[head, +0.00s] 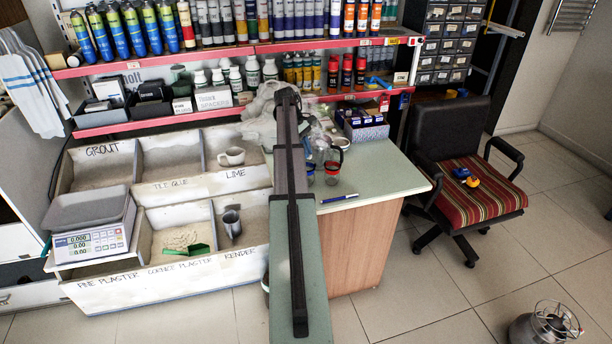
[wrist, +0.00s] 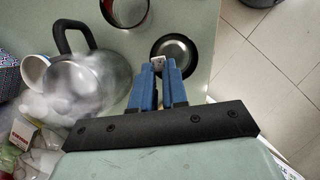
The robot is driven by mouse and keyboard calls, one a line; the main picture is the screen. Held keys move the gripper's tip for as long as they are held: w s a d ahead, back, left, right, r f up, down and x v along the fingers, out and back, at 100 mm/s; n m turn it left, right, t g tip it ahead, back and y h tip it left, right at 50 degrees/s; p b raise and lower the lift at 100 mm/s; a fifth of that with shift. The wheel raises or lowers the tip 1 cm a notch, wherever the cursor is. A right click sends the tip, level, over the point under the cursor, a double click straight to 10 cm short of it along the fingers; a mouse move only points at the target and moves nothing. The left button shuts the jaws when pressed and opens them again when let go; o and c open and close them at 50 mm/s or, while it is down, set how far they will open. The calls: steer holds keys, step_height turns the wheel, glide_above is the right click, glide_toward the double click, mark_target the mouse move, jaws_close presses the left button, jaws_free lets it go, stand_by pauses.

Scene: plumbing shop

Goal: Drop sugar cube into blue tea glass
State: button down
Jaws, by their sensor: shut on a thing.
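In the wrist view my gripper (wrist: 162,68) has blue fingers and is shut on a small white sugar cube (wrist: 158,62) at its tips. A round dark-rimmed vessel (wrist: 180,48), seen from above, lies just beyond and right of the fingertips; it may be the blue tea glass, but its colour is unclear. The cube overlaps its lower left edge in the picture; the height between them cannot be told. A red-rimmed glass (wrist: 126,14) is farther up and left. In the head view two small glasses, a left one (head: 310,174) and a right one (head: 332,173), stand on the counter.
A glass pot (wrist: 88,82) with a black handle stands left of my gripper, beside a white mug (wrist: 35,70). A pen (head: 339,198) lies on the green counter (head: 385,180). Open floor and an office chair (head: 470,185) are to the right.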

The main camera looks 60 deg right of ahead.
steer(key=shift+f, duration=0.95)
steer(key=c, duration=1.1)
jaws_free()
steer(key=v, duration=1.4)
